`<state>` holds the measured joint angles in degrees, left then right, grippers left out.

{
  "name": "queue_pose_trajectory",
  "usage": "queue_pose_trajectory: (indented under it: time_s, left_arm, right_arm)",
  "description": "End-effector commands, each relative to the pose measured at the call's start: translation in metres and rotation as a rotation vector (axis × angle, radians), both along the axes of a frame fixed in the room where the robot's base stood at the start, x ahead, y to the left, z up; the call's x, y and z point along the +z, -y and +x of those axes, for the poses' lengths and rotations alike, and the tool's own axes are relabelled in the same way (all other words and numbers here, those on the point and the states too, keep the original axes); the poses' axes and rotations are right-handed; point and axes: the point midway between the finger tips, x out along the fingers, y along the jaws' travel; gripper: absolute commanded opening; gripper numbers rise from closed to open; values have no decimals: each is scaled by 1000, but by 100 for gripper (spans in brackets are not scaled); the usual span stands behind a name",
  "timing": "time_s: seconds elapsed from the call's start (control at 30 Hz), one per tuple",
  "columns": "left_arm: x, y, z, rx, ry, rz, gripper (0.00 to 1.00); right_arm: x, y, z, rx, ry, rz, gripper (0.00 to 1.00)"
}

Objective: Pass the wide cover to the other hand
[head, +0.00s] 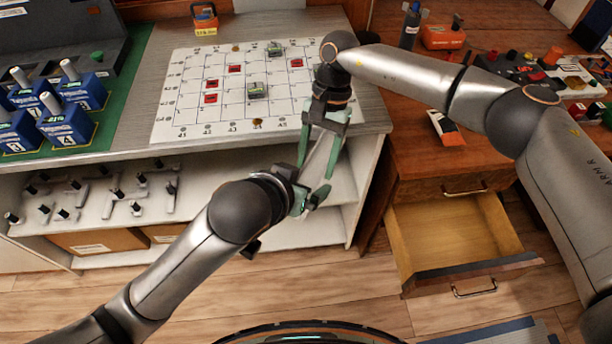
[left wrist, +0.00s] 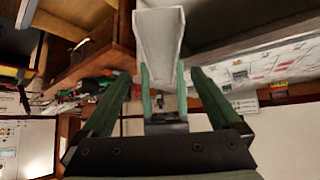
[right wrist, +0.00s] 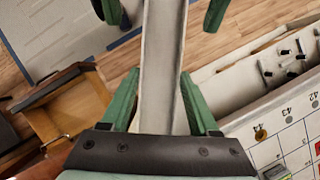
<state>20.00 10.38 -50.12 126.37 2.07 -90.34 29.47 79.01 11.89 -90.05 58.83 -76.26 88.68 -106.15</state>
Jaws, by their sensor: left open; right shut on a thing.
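The wide cover (head: 318,158) is a long, pale grey channel-shaped piece, steeply tilted between my two hands. My right gripper (head: 324,135) points down and is shut on its upper part. In the right wrist view the cover (right wrist: 160,65) runs out from between my right fingers (right wrist: 161,105). My left gripper (head: 312,182) is open at the lower part. Its fingers (right wrist: 163,12) stand on either side of the cover with visible gaps. The left wrist view also shows the cover (left wrist: 160,40) and the right gripper (left wrist: 164,90) behind it, between my open left fingers.
A white grid board (head: 190,120) lies on the grey bench behind the hands. Below is a shelf (head: 110,215) with several small fittings. An open drawer (head: 450,235) juts out on the right. Blue blocks (head: 65,120) stand at the left.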

Motion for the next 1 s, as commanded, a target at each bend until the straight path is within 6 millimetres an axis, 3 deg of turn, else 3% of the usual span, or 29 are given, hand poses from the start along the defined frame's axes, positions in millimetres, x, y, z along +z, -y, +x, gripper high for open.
queue_pose_trajectory:
  time_s: [0.23,0.67,1.0]
  left_arm:
    - [-24,11,21,-1,-1,1,98]
    - [-29,14,26,-1,1,-1,98]
    - [-29,13,26,0,0,0,59]
  right_arm:
    - [0,0,0,0,0,0,6]
    - [0,0,0,0,0,0,6]
    - [0,0,0,0,0,0,6]
